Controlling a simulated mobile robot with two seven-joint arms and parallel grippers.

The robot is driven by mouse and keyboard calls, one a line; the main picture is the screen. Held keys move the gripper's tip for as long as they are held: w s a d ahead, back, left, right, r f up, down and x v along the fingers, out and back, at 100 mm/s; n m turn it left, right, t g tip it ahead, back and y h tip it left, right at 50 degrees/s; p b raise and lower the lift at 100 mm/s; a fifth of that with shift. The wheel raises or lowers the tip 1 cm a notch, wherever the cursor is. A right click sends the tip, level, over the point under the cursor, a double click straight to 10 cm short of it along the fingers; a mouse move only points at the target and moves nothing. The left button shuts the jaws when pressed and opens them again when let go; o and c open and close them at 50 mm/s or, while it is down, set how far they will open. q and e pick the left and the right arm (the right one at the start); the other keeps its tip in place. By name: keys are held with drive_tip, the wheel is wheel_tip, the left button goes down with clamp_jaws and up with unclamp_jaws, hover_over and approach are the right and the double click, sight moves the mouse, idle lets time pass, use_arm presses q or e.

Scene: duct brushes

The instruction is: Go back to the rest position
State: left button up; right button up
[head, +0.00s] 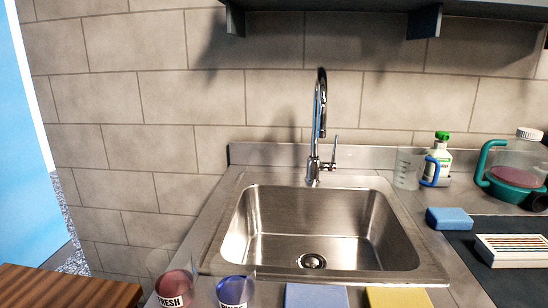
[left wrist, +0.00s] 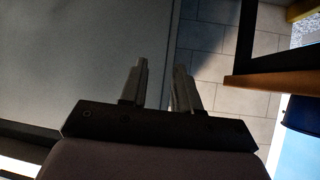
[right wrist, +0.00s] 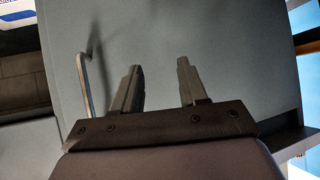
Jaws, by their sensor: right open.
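Neither of my grippers shows in the head view. In the left wrist view my left gripper (left wrist: 158,85) has its two fingers apart with a narrow empty gap, in front of a plain grey surface and a tiled floor. In the right wrist view my right gripper (right wrist: 158,85) is open and empty, its fingers wider apart, in front of a grey panel (right wrist: 230,50). A thin metal bar handle (right wrist: 85,85) stands left of the right gripper's fingers. Neither gripper visibly touches anything.
The head view shows a steel sink (head: 262,235) with a faucet (head: 318,130). Two labelled cups (head: 173,288), a blue pad (head: 316,297) and a yellow pad (head: 398,298) line the front. A green-capped bottle (head: 440,155), a jug (head: 515,165) and a blue sponge (head: 449,218) stand right.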

use_arm(q)
drive_tip(key=s+r+p, duration=0.4)
drive_tip(key=r+p, duration=0.4)
drive_tip(key=p, duration=0.3)
drive_tip(key=shift+d, duration=0.2)
drive_tip(key=shift+s+r, duration=0.15)
